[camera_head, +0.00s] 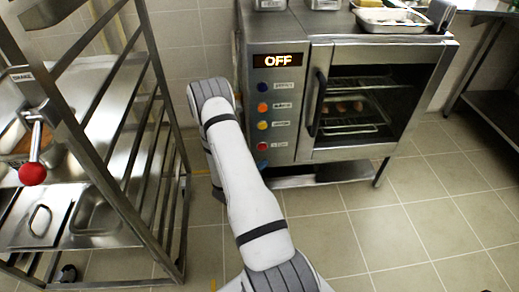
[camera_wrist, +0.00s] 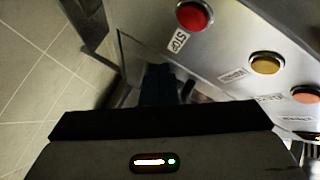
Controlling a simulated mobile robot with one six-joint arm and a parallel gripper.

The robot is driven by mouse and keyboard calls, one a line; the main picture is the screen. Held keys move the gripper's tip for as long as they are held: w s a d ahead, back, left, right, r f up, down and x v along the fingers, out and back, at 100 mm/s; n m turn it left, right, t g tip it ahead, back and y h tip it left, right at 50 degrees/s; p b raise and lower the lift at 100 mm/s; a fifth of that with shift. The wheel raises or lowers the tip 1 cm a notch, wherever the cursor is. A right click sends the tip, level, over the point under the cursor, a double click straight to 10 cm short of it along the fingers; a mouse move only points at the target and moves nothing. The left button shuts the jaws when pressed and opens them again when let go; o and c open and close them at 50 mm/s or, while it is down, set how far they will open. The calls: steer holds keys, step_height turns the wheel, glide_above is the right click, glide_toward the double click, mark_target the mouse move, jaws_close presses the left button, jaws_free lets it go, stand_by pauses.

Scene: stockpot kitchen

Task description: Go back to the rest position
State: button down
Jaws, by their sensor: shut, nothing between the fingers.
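My white arm reaches toward the front of the steel oven (camera_head: 380,135), left of its button panel. The oven display (camera_head: 278,60) reads OFF. The oven door is closed, with several brown items (camera_head: 343,107) on a rack inside.
A steel rack (camera_head: 165,100) stands close on the left, with trays and a lever with a red knob (camera_head: 33,174). A metal tray (camera_head: 392,20) lies on top of the oven. A steel table (camera_head: 500,108) is at the far right. The tiled floor (camera_head: 400,230) at front right is clear.

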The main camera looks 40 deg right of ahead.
stand_by(0.5)
steer(key=s+a+r+m+g+y+p, duration=0.1)
steer(key=s+a+r+m+g+p, duration=0.2)
steer(key=r+m, duration=0.65)
steer(key=s+a+r+m+g+y+p, duration=0.15)
steer(key=s+r+m+p, duration=0.35)
steer(key=r, duration=0.8)
steer(key=s+a+r+m+g+y+p, duration=0.1)
steer(key=a+r+m+g+p, duration=0.15)
steer(key=r+m, duration=0.7)
steer(key=s+a+r+m+t+y+p, duration=0.2)
steer(key=s+a+r+m+y+p, duration=0.1)
steer(key=a+r+m, duration=0.4)
steer(key=s+a+r+m+t+y+p, duration=0.2)
steer(key=s+a+r+m+y+p, duration=0.1)
steer(key=a+r+m, duration=0.4)
steer(key=s+a+r+m+t+y+p, duration=0.1)
steer(key=s+a+r+m+y+p, duration=0.2)
steer(key=a+r+m+y+p, duration=0.2)
steer(key=a+r+m+p, duration=0.2)
steer(key=a+r, duration=0.2)
steer(key=r, duration=0.2)
steer(key=shift+s+t, duration=0.25)
steer(key=shift+t, duration=0.15)
steer(key=shift+d+r+y, duration=0.1)
steer(key=shift+y, duration=0.15)
